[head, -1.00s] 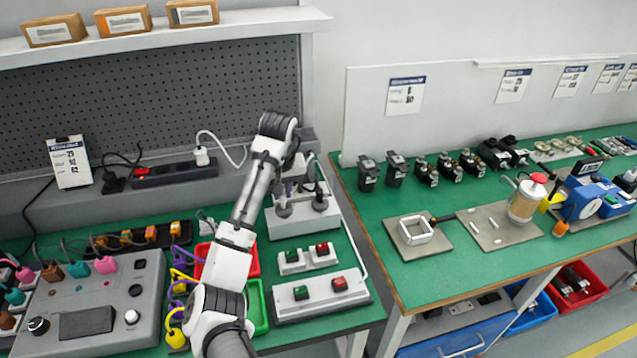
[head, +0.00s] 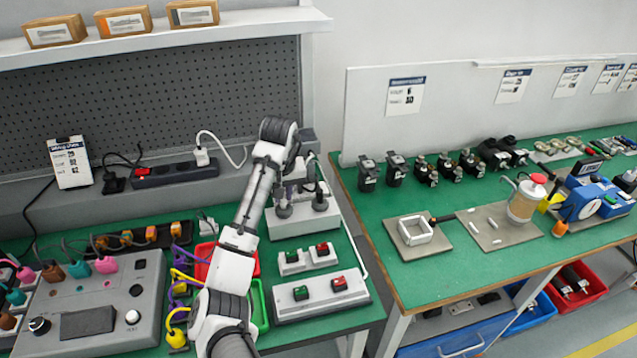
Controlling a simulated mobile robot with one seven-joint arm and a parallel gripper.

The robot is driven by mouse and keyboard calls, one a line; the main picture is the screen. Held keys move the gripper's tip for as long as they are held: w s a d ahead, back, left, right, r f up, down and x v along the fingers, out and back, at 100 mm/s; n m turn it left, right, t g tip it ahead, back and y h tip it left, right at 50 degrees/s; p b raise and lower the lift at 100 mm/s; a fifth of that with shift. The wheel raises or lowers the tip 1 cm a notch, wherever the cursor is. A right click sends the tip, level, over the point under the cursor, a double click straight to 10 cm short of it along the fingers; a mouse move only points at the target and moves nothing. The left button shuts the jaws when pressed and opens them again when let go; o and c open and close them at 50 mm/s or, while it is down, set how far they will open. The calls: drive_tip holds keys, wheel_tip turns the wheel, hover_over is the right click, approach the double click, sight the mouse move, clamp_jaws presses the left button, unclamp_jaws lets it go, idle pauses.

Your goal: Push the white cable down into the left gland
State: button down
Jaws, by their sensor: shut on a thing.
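A light grey box (head: 290,224) stands at the back right of the left green bench. On its top are two dark glands, the left gland (head: 283,208) and the right gland (head: 320,199). My gripper (head: 292,187) hangs over the box, close above the left gland. The wrist and arm partly cover it, and the fingertips are small and hard to make out. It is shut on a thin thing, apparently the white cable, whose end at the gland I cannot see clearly.
A power strip (head: 176,174) with a white plug and lead lies behind, left of the arm. A switch panel (head: 320,300) and red and green bins stand in front of the box. A second green bench (head: 480,262) lies right, across a gap.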

drive_tip(key=shift+f, duration=0.1)
drive_tip(key=c, duration=1.3)
unclamp_jaws()
drive_tip(key=shift+o, duration=0.2)
